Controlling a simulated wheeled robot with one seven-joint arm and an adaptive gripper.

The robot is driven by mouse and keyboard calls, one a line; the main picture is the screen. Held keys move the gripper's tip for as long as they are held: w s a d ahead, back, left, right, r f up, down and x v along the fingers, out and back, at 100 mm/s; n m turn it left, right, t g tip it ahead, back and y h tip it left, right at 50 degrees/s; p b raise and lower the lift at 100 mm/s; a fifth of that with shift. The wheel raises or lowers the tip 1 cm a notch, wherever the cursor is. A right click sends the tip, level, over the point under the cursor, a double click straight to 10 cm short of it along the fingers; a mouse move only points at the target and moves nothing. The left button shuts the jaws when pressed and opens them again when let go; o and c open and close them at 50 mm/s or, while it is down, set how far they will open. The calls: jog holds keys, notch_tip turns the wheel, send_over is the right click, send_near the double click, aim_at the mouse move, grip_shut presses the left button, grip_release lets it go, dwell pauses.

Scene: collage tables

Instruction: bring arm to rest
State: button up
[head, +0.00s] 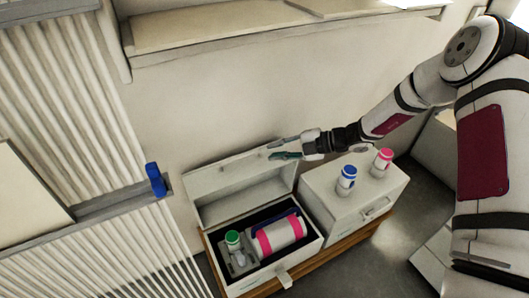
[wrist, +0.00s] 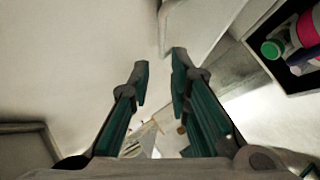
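My gripper (head: 278,150) is raised in the head view, at the end of my arm reaching in from the right. It hovers near the raised lid of the open white box. In the wrist view, its two fingers (wrist: 160,78) stand apart with nothing between them. The gripper is empty and touches no object that I can make out.
The open white box (head: 246,288) holds a pink-and-white cylinder (head: 278,236) and a green-capped bottle (head: 233,241). A blue-capped bottle (head: 346,180) and pink-capped bottle (head: 381,163) stand on a closed white box (head: 345,222). A blue cylinder (head: 155,180) stands on a ledge at left.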

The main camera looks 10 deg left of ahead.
jog(key=shift+d+r, duration=0.2)
jog(key=shift+d, duration=0.25)
jog(key=s+d+r+n+g+h, duration=0.1)
jog(key=s+d+r+n+h, duration=0.2)
jog(key=s+r+n, duration=0.7)
jog(key=s+d+r+n+g+h, duration=0.2)
jog(key=s+d+r+n+h, duration=0.15)
jog(key=s+r+n, duration=0.75)
jog(key=s+d+r+n+t+h, duration=0.25)
jog(key=s+d+n, duration=0.45)
jog(key=s+n, duration=0.35)
jog(key=s+d+r+n+t+h, duration=0.15)
jog(key=s+d+n+h, duration=0.25)
jog(key=s+d+n, duration=0.45)
notch_tip(320, 180, up, 16)
jog(key=n+t+p, duration=0.1)
jog(key=n+p, duration=0.1)
jog(key=p, duration=1.1)
jog(key=shift+s+a+f+t+p, duration=0.25)
jog(key=shift+s+a+t+p, duration=0.05)
jog(key=shift+t+p, duration=0.1)
